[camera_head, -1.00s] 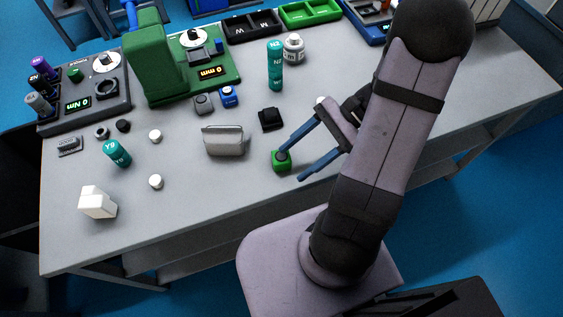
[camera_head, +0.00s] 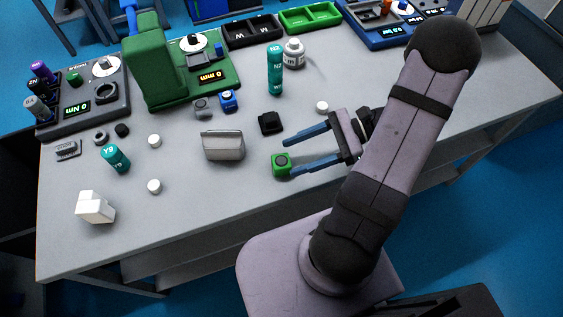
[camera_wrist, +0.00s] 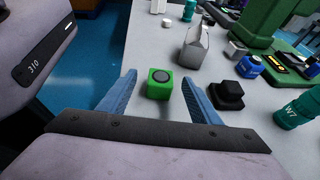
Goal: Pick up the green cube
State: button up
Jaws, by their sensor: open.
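The green cube (camera_head: 281,164) stands on the grey table near its front edge, with a dark round disc on its top face. It also shows in the wrist view (camera_wrist: 158,84), ahead of and between my finger tips. My gripper (camera_head: 288,157) is open, its two blue fingers pointing left in the head view. In the wrist view my gripper (camera_wrist: 158,80) has one finger on each side of the cube's line, with gaps to both. Nothing is held. Whether the tips reach past the cube's near face is hard to tell.
A black block (camera_head: 270,122) stands close behind the cube, beside the right finger in the wrist view. A grey metal holder (camera_head: 223,146) stands to the left. A teal cylinder (camera_head: 275,70) stands farther back. The table (camera_head: 210,205) is bare in front of the holder.

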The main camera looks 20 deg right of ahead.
aim_at(282, 161)
jog(key=shift+p+x, duration=0.45)
jog(key=shift+x, duration=2)
jog(key=shift+w+d+f, duration=0.1)
jog(key=shift+f, duration=0.1)
jog(key=c, duration=1.2)
